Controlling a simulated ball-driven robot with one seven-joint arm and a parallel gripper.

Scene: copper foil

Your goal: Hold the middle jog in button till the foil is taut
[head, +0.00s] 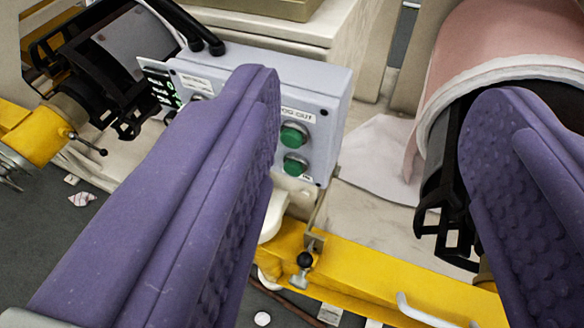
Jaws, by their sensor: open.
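A pale grey control box (325,85) stands at upper centre. Two green buttons show on its face, an upper one (294,135) and a lower one (294,164), with small labels I cannot read for certain. My gripper (385,98) is open, with its two purple fingers wide apart and nothing between them. The left finger crosses in front of the box and hides the middle of its face, so I cannot tell which button is the middle one. Copper-pink foil (505,45) curves over a roll at upper right, partly behind the right finger.
A yellow rail (370,280) with a black-knobbed clamp (304,262) runs below the box. A black roller (105,70) with a yellow end (38,138) stands at upper left. Black cables (185,22) enter the box top. Scraps lie on the dark floor (50,215).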

